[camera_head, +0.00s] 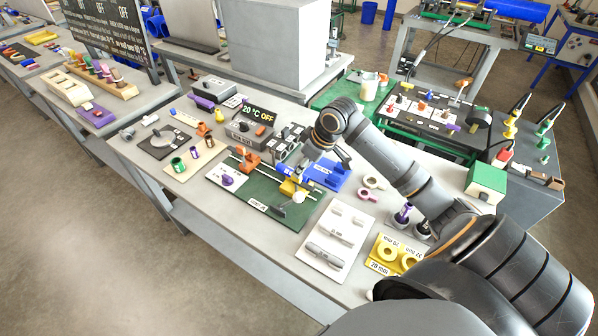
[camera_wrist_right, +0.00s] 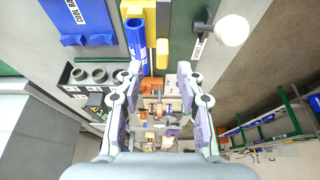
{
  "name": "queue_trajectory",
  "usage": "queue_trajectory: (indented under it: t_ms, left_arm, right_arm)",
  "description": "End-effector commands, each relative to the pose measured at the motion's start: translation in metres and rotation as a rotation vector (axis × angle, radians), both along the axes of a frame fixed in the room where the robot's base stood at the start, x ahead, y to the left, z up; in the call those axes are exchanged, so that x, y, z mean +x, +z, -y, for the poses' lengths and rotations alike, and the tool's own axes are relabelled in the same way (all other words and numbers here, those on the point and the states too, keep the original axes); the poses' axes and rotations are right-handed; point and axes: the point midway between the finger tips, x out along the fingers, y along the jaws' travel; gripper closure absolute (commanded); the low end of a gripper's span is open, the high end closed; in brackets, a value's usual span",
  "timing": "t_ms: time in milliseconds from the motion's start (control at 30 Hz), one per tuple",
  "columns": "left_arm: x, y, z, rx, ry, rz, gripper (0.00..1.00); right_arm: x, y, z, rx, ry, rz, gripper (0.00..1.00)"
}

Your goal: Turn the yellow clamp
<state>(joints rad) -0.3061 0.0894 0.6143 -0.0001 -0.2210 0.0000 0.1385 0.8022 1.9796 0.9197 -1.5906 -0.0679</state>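The yellow clamp (camera_head: 288,188) stands on the green bed (camera_head: 262,195) of the fusion cart, beside a short blue pipe (camera_head: 283,169). In the right wrist view the yellow clamp (camera_wrist_right: 161,52) shows beyond the fingertips, with the blue pipe (camera_wrist_right: 136,42) to its left. A white ball knob (camera_head: 298,197) on a lever is near the clamp; it also shows in the wrist view (camera_wrist_right: 232,28). My right gripper (camera_head: 312,158) hangs just above the blue pipe and clamp. Its fingers are apart with nothing held between them (camera_wrist_right: 160,78). My left gripper is not in view.
An orange clamp (camera_head: 247,161) is on the same bed to the left. A blue tray (camera_head: 330,174) lies right of it. A white board (camera_head: 337,238) with grey parts and a yellow ring holder (camera_head: 388,257) are nearer. The display box (camera_head: 247,127) stands behind.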

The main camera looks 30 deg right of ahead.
Motion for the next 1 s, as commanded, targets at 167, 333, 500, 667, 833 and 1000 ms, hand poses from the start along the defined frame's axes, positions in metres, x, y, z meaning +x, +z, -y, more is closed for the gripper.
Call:
queue_trajectory:
  t_ms: [167, 333, 500, 667, 833, 1000]
  left_arm:
    - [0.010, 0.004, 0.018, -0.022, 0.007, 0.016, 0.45]
    - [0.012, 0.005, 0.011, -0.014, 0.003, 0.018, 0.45]
    - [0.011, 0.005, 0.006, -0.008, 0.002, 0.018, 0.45]
    - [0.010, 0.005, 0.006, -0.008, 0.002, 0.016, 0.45]
    - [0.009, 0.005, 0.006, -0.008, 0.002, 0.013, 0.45]
    - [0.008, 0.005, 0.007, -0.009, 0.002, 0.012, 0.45]
  right_arm:
    - [0.011, -0.028, -0.005, 0.004, -0.002, -0.002, 0.62]
    - [0.016, -0.041, -0.007, 0.000, 0.000, 0.000, 0.62]
    - [0.017, -0.043, -0.007, -0.002, 0.001, 0.000, 0.62]
    - [0.016, -0.043, -0.007, -0.002, 0.001, 0.000, 0.70]
    - [0.016, -0.043, -0.007, -0.001, 0.001, 0.001, 0.94]
    - [0.016, -0.043, -0.007, -0.001, 0.001, 0.001, 1.00]
